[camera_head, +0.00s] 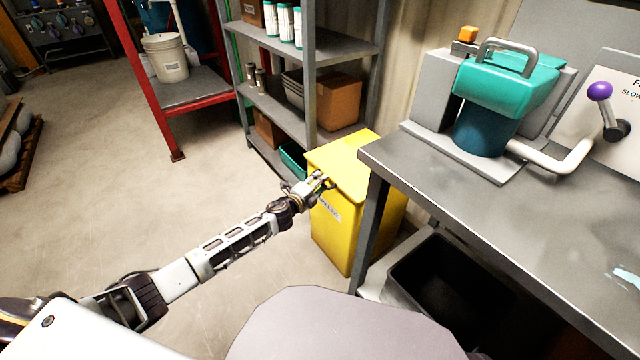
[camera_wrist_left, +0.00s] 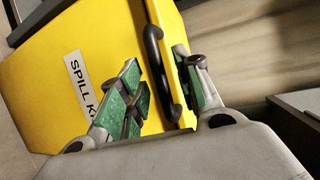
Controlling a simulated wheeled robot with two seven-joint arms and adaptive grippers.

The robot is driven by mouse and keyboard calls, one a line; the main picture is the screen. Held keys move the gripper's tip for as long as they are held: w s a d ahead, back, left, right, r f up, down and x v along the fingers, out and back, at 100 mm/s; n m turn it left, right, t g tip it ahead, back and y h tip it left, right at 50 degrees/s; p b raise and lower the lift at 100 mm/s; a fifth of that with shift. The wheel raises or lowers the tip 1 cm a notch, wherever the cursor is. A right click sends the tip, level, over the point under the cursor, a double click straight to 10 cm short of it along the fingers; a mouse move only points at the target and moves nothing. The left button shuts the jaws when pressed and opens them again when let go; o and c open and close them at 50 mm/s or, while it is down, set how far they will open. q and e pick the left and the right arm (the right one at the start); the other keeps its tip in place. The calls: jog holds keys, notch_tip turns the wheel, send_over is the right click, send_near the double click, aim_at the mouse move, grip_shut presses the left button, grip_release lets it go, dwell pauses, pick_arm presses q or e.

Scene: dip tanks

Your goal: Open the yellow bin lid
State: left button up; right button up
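The yellow bin (camera_head: 335,232) stands on the floor beside the grey bench, its yellow lid (camera_head: 348,160) lying closed on top. In the left wrist view the bin shows a white label reading "SPILL K…" (camera_wrist_left: 84,82), partly covered by a finger. A black bar handle (camera_wrist_left: 154,50) runs along the yellow surface. My left gripper (camera_head: 320,183) is at the bin's near top edge. In the left wrist view its green-padded fingers (camera_wrist_left: 163,90) are apart, with the handle's lower end between them and a visible gap on one side. My right gripper is not in view.
The grey bench (camera_head: 440,190) with a teal-lidded tank (camera_head: 508,85) stands right of the bin. A black tub (camera_head: 450,285) sits under the bench. Grey shelves (camera_head: 310,70) stand behind the bin. The floor (camera_head: 200,200) to the left is clear.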

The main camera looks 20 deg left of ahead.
pick_arm(q)
jog(key=shift+w+d, duration=0.15)
jog(key=shift+w, duration=0.35)
jog(key=shift+c, duration=0.2)
jog(key=shift+f, duration=0.1)
grip_shut()
jog(key=shift+s, duration=0.1)
jog(key=shift+f, duration=0.1)
